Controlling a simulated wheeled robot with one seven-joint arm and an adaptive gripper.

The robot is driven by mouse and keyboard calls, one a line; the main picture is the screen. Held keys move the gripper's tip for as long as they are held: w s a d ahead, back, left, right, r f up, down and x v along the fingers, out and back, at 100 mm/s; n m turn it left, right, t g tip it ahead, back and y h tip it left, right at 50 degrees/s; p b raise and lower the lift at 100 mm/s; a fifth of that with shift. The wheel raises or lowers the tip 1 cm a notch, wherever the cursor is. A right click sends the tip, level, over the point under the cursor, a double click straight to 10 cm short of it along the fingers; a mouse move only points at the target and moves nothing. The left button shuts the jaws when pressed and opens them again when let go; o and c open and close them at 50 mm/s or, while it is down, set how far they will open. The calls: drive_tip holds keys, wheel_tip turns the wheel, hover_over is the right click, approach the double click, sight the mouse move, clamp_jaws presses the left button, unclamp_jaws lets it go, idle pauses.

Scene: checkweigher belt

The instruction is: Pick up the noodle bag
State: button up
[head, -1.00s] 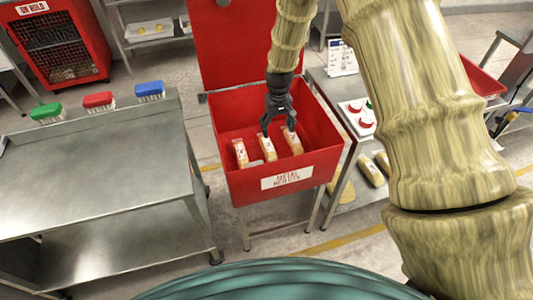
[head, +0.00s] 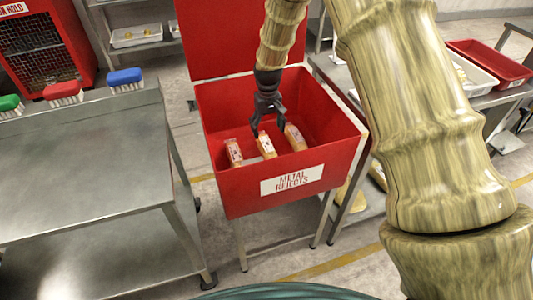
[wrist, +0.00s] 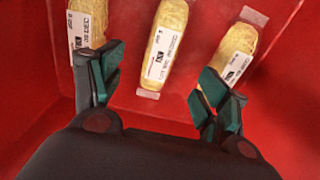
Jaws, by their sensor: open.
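Three yellow noodle bags with white printed labels lie side by side in a red bin (head: 225,183) marked "METAL REJECTS": a left bag (head: 233,152), a middle bag (head: 266,146) and a right bag (head: 296,138). My gripper (head: 268,126) is open and empty inside the bin, above the bags and closest to the middle one. In the wrist view the middle bag (wrist: 166,38) lies between the open fingers (wrist: 160,82) and beyond their tips. There the left finger overlaps the left bag (wrist: 88,25), and the right finger overlaps the right bag (wrist: 236,52).
The bin's red walls surround the bags, and its lid (head: 228,40) stands up at the back. A steel table (head: 80,160) with several coloured brushes is on the left. A red tray (head: 490,62) sits on a bench at the right.

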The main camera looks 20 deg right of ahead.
sight(267, 144)
drive_tip(key=shift+w+a+f, duration=0.1)
drive_tip(key=shift+f, duration=2.6)
drive_tip(key=shift+w+a+f, duration=0.1)
drive_tip(key=shift+f, duration=2.6)
drive_tip(key=c, duration=1.3)
